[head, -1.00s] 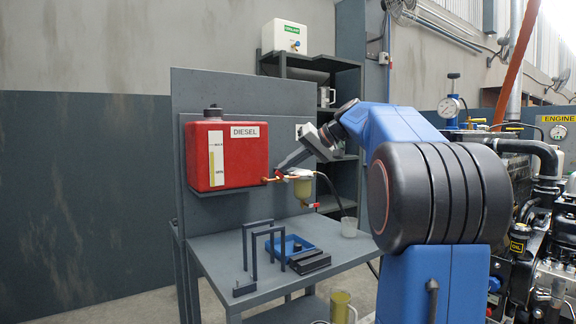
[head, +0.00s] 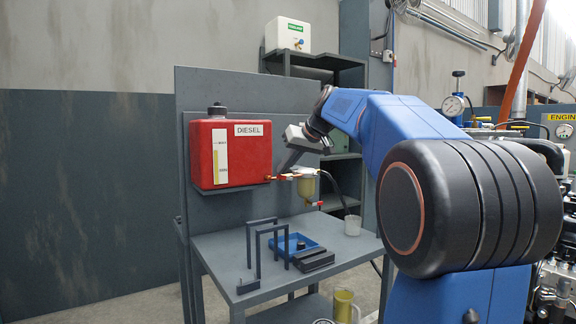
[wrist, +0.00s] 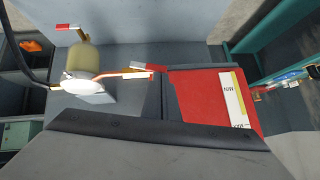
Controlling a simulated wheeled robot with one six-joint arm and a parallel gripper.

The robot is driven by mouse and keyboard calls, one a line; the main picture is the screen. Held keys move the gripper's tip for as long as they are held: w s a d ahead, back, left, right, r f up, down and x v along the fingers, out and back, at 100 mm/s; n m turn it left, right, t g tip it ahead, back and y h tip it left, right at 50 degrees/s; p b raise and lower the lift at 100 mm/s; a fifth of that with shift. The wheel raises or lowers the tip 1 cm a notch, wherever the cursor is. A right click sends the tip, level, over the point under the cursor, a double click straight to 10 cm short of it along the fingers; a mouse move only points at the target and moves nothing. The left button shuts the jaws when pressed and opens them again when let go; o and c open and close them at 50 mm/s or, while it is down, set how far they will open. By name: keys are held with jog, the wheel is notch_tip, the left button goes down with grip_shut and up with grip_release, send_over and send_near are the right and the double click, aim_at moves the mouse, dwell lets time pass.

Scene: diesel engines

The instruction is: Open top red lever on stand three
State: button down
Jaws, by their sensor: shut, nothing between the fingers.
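The red diesel tank (head: 232,152) sits on a shelf of the grey stand. A small top red lever (head: 268,178) is at the tank's outlet, on a copper pipe; it also shows in the wrist view (wrist: 150,67). The pipe leads to a fuel filter with a yellowish bowl (head: 307,188). A lower red lever (head: 320,204) sits under the bowl. My gripper (head: 286,166) is shut and empty, pointing down and left just above the pipe, close to the top lever. In the wrist view its dark body fills the bottom, and contact with the lever cannot be told.
The stand's table (head: 215,255) holds a grey frame, a blue tray (head: 290,246), a black block (head: 313,260) and a clear beaker (head: 352,225). A shelf rack stands behind. An engine (head: 555,270) is at the right. Open floor and wall lie left.

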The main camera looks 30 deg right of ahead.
jog(key=shift+a+f+h, duration=0.4)
jog(key=shift+h, duration=0.1)
jog(key=shift+a+f, duration=0.15)
dwell(0.3)
jog(key=shift+d+r, duration=0.2)
jog(key=shift+d, duration=0.6)
